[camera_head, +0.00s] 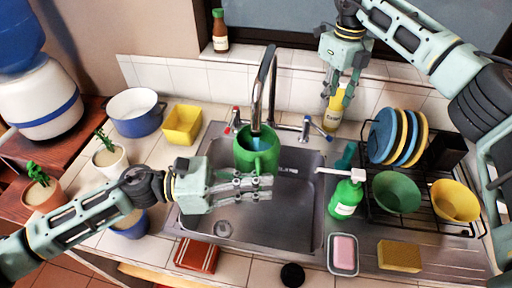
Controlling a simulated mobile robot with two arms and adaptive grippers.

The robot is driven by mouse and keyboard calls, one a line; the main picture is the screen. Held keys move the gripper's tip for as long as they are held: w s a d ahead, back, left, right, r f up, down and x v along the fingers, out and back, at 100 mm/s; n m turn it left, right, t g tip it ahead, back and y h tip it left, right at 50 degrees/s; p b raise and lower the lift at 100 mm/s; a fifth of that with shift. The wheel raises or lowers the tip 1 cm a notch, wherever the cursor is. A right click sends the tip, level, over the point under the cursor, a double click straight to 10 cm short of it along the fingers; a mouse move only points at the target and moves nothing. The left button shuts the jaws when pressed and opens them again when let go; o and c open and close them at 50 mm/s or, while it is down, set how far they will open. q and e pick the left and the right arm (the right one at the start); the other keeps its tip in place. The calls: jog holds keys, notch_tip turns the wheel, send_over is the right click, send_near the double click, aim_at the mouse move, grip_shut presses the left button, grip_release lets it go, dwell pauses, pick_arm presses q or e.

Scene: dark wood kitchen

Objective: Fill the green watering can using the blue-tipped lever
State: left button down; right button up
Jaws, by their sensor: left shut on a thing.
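The green watering can (243,155) is under the tap spout (262,85) in the sink. My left gripper (268,187) is shut on the can at its near side; the fingers hide part of the hold. Blue shows below the spout and inside the can's opening, which looks like water. The blue-tipped lever (318,130) sticks out on the tap's right side. My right gripper (341,92) is up behind the lever, above and in front of a yellow bottle (333,114). Its fingers point down and look apart, with nothing visibly held.
A red-tipped lever (235,118) is on the tap's left. A green soap bottle (345,198) stands at the sink's right edge, near a dish rack (420,220) with plates and bowls. Potted plants, a blue pot (137,122) and a yellow container (182,126) stand left.

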aim_at(316, 129)
jog(key=shift+s+a+r, duration=0.1)
jog(key=shift+c, duration=1)
jog(key=c, duration=0.4)
jog(key=shift+n, duration=0.3)
grip_shut()
jog(key=w+d+f+n+t+h, duration=0.3)
jog(key=d+f+n, duration=0.4)
jog(key=f+n, duration=0.7)
pick_arm(q)
jog(key=s+a, duration=0.5)
jog(key=a, duration=0.1)
jog(key=shift+s, duration=0.35)
pick_arm(e)
jog(key=shift+s+a+r+n+g, duration=0.25)
jog(key=shift+s+a+r+n, duration=0.15)
jog(key=shift+a+r+n, duration=0.4)
jog(key=shift+s+a+r+n+g, duration=0.25)
jog(key=shift+s+a+r+n, duration=0.1)
jog(key=shift+a+r+n, duration=0.5)
